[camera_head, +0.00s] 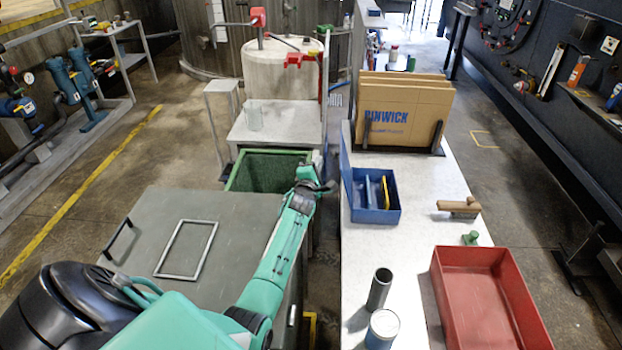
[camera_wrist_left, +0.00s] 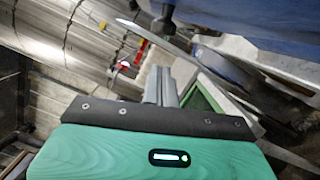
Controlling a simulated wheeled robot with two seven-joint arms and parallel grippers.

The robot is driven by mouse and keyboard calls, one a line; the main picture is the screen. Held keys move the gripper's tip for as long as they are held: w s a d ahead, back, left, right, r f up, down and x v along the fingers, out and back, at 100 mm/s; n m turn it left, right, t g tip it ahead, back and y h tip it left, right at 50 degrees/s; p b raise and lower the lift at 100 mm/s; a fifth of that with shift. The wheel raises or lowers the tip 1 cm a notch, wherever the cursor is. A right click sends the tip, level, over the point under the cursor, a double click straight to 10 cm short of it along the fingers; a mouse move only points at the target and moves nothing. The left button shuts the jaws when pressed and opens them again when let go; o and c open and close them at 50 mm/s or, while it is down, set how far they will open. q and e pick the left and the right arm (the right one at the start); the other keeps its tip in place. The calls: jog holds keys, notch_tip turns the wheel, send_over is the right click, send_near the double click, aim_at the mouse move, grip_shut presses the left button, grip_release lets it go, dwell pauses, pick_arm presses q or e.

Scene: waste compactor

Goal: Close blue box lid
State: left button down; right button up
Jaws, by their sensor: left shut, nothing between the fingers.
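The blue box (camera_head: 378,214) stands open on the white table. Its lid (camera_head: 345,168) is raised at the box's left side and shows as a narrow upright panel. A yellow item (camera_head: 384,193) lies inside the box. My left gripper (camera_head: 325,186) is shut and empty, just left of the raised lid; whether it touches the lid I cannot tell. In the left wrist view a large blue surface (camera_wrist_left: 245,22), apparently the lid, fills the upper right. My right gripper is not in view.
Behind the box stands a rack with cardboard sheets (camera_head: 400,110). A tan-handled tool (camera_head: 460,207), a red tray (camera_head: 487,300), a dark cylinder (camera_head: 379,289) and a can (camera_head: 382,330) are also on the white table (camera_head: 405,265). A green bin (camera_head: 268,170) lies left of my gripper.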

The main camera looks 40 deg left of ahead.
pick_arm(q)
jog(key=shift+w+d+r, duration=0.25)
jog(key=shift+w+d, duration=0.05)
jog(key=shift+d, duration=0.3)
jog(key=shift+w+d+r, duration=0.25)
jog(key=shift+w+d, duration=0.05)
jog(key=shift+d, duration=0.25)
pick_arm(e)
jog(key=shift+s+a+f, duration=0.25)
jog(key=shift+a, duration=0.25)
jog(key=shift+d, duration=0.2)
